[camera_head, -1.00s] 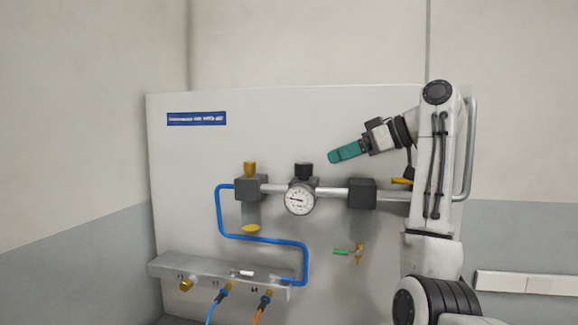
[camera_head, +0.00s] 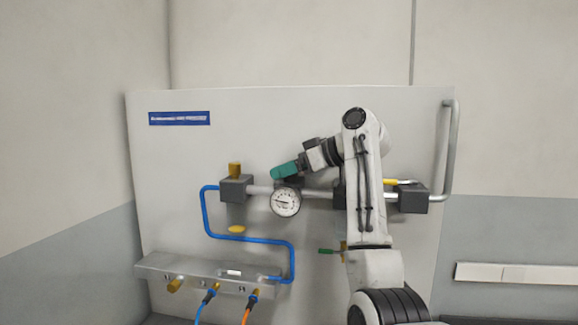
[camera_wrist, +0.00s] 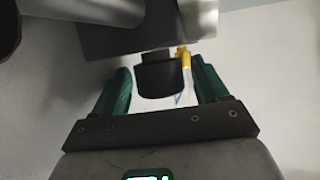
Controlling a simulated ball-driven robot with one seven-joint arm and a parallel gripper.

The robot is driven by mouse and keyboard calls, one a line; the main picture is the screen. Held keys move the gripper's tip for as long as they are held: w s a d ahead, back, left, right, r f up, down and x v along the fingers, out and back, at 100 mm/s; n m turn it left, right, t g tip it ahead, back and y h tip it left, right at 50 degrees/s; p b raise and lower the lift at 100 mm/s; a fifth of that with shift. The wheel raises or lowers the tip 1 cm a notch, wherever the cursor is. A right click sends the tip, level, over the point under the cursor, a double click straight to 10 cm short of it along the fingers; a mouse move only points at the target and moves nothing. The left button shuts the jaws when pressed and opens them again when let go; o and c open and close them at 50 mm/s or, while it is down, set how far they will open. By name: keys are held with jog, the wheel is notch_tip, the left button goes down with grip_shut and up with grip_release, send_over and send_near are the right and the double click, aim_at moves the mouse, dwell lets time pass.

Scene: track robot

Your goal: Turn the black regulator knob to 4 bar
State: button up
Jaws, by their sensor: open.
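The black regulator knob (camera_wrist: 158,76) shows in the wrist view between the two green fingers of my gripper (camera_wrist: 160,68). The fingers are open, with a gap visible on each side of the knob. In the head view my gripper (camera_head: 277,172) is level with the top of the regulator and hides the knob. The round white gauge (camera_head: 286,202) sits just below it on the pipe. Its dark needle points roughly left, and its numbers are too small to read.
A blue hose (camera_head: 243,238) runs down to the manifold (camera_head: 150,264). Right of the gauge, my arm covers part of the pipe. A yellow-handled valve (camera_head: 400,182) and a vertical grey rail (camera_head: 448,150) lie further right.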

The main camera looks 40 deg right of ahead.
jog(key=shift+c, duration=0.4)
jog(key=c, duration=0.9)
jog(key=shift+a+m+h, duration=0.1)
jog(key=shift+m+h, duration=0.2)
jog(key=shift+h, duration=0.1)
jog(key=shift+m+t+h+b, duration=0.4)
jog(key=shift+m+h+b, duration=0.25)
jog(key=shift+m+h, duration=0.3)
jog(key=m+h, duration=0.2)
jog(key=h, duration=0.1)
jog(key=shift+m, duration=0.25)
jog(key=m+h, duration=0.3)
jog(key=h, duration=0.1)
jog(key=shift+r+g, duration=0.1)
jog(key=shift+g, duration=0.2)
jog(key=shift+m+g+h+p, duration=0.65)
jog(key=shift+m+g+h, duration=0.15)
jog(key=shift+m+h, duration=1)
